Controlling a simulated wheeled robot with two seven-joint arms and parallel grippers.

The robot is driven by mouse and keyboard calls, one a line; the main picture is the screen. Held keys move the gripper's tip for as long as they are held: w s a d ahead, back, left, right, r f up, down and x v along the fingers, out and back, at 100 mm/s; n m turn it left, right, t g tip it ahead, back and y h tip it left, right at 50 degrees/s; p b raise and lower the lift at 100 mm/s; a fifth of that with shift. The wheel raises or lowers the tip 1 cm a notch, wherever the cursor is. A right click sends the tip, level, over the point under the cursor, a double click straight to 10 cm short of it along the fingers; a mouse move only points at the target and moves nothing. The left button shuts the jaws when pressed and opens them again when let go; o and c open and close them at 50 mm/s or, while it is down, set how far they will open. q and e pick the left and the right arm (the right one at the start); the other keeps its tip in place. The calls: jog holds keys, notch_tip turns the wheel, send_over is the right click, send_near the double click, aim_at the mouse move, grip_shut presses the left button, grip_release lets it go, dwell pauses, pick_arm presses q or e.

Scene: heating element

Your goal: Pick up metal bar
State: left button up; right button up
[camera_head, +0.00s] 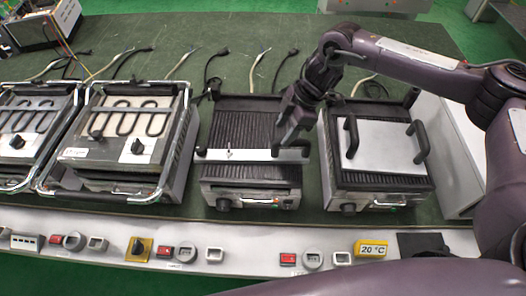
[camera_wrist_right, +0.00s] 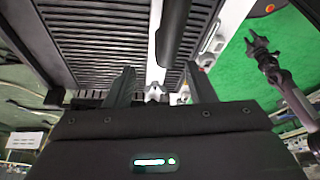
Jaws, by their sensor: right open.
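The metal bar (camera_head: 245,155) is a flat, light grey strip lying across the ribbed grill (camera_head: 243,106). In the wrist view the bar (camera_wrist_right: 155,45) runs up the picture from between the fingers, with a small star-shaped knob (camera_wrist_right: 154,92) on it. My right gripper (camera_head: 288,140) is over the right part of the bar and covers some of it. In the wrist view its fingers (camera_wrist_right: 160,88) stand apart, one on each side of the bar, with no visible grip. My left gripper (camera_wrist_right: 259,43) shows small over green floor in the wrist view, prongs apart.
A black handle (camera_wrist_right: 172,32) runs beside the bar. To the right stands a grill with a light plate (camera_head: 383,146) and two black handles. Two units with heating coils (camera_head: 127,118) stand to the left. Several cables lie behind.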

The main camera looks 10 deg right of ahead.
aim_at(278, 141)
jog(key=shift+p+x, duration=0.3)
jog(key=shift+x, duration=0.55)
jog(key=x, duration=0.1)
jog(key=p+x, duration=0.1)
jog(key=x, duration=0.2)
jog(key=shift+s+a+f+p, duration=0.15)
jog(key=shift+s+f+p, duration=0.15)
jog(key=shift+s+p, duration=0.1)
jog(key=shift+w+a+f, duration=0.1)
jog(key=shift+f, duration=0.25)
pick_arm(q)
jog(key=r, duration=0.1)
jog(key=w+r, duration=0.1)
jog(key=shift+w+d+r, duration=0.15)
jog(key=shift+w+r, duration=0.05)
jog(key=shift+r, duration=0.2)
pick_arm(e)
jog(key=shift+c, duration=0.3)
jog(key=shift+c, duration=1.1)
pick_arm(q)
jog(key=shift+s, duration=0.15)
pick_arm(e)
grip_shut()
